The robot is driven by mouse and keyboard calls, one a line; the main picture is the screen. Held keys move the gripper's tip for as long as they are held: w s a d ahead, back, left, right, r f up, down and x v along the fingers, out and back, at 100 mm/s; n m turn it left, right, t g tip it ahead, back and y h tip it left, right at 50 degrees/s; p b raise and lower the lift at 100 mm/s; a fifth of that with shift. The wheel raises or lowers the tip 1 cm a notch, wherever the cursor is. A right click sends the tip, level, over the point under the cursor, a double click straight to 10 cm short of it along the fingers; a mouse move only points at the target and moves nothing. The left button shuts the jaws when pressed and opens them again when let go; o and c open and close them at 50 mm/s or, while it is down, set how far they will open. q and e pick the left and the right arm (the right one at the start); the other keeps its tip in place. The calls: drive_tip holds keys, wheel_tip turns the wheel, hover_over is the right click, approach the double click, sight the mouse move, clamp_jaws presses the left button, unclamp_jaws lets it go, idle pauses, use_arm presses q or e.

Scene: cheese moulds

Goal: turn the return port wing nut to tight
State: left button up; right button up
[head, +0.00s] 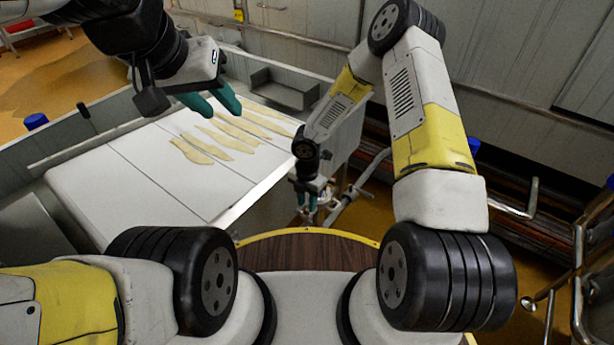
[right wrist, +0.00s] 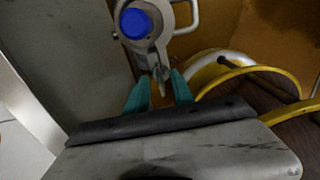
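A grey metal fitting with a round blue cap (right wrist: 135,23) and a curved handle (right wrist: 186,17) is at the top of the right wrist view. A narrow metal piece (right wrist: 161,74), which looks like the wing nut, sticks down from it. My right gripper (right wrist: 160,80) has its two teal fingers apart, one on each side of this piece's lower end. I see no clear contact. In the head view my right gripper (head: 307,208) points down beside the metal fitting (head: 325,203), partly hidden by the arm. My left gripper (head: 212,108) is open and empty above the white table.
The white table (head: 100,190) carries several flat pale strips (head: 235,133). Metal pipework (head: 362,180) runs right of my right gripper. A yellow-rimmed brown round surface (head: 310,250) lies in front of me. A yellow ring-shaped part (right wrist: 290,75) is right of the fingers.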

drive_tip(key=shift+c, duration=0.4)
clamp_jaws()
drive_tip(key=shift+m, duration=0.5)
drive_tip(key=m, duration=0.5)
drive_tip(key=shift+m, duration=0.4)
drive_tip(key=m, duration=1.1)
